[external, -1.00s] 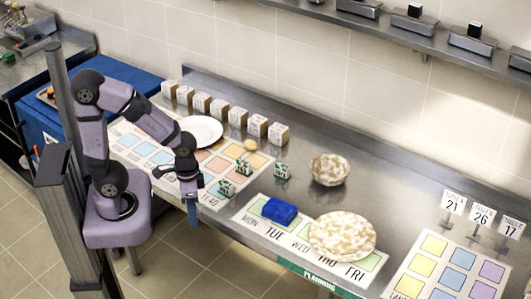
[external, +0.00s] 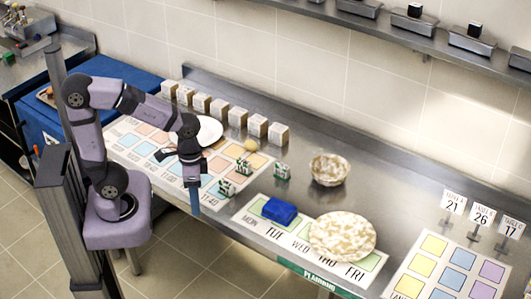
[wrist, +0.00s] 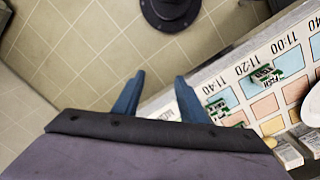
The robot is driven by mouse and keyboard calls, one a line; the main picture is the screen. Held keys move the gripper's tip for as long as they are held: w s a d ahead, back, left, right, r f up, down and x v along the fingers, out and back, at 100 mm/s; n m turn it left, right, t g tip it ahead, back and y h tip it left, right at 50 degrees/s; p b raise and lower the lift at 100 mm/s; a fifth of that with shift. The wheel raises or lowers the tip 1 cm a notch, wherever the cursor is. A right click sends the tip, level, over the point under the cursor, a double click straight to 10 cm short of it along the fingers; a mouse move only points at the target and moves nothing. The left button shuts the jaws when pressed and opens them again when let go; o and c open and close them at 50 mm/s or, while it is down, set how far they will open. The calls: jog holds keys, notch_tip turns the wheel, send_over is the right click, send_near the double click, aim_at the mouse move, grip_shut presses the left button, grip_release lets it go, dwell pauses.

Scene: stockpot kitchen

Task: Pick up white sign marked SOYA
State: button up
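Small white-and-green signs stand on and beside the timetable sheet in the external view: one at the front (external: 227,188), one behind it (external: 243,167), and one to the right (external: 282,172). Their lettering is too small to read, so I cannot tell which is marked SOYA. Two such signs show in the wrist view, one farther up (wrist: 265,76) and one lower (wrist: 218,105); their print is unclear. My gripper (wrist: 160,97) is open, its blue fingers apart with nothing between them. In the external view my gripper (external: 195,200) points down at the table's front edge, left of the signs.
A white plate (external: 207,130) and a row of white boxes (external: 220,107) stand behind my gripper. A blue cloth (external: 279,210), speckled plate (external: 342,236) and speckled bowl (external: 329,170) lie to the right. Numbered table signs (external: 481,216) stand at the far right.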

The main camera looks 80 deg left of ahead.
jog(key=w+a+f+m+h+b, duration=0.15)
jog(key=w+h+b, duration=0.3)
jog(key=w, duration=0.75)
jog(key=r+m+t+h+b, duration=0.1)
jog(key=m+t+h+b, duration=0.4)
jog(key=m+t+b, duration=0.3)
send_over(278, 163)
jog(key=s, duration=0.1)
jog(key=t, duration=0.1)
jog(key=shift+n+t, duration=0.3)
jog(key=shift+n, duration=0.05)
jog(key=f, duration=0.5)
jog(key=a+f, duration=0.1)
jog(key=f, duration=0.2)
jog(key=shift+f, duration=0.4)
jog(key=shift+p+x, duration=0.55)
jog(key=shift+x, duration=0.5)
jog(key=shift+w+d+p, duration=0.35)
jog(key=shift+d+p, duration=0.05)
jog(key=shift+d, duration=0.1)
jog(key=p+x, duration=0.1)
jog(key=x, duration=0.3)
jog(key=shift+f+p, duration=0.2)
jog(key=shift+p, duration=0.1)
grip_shut()
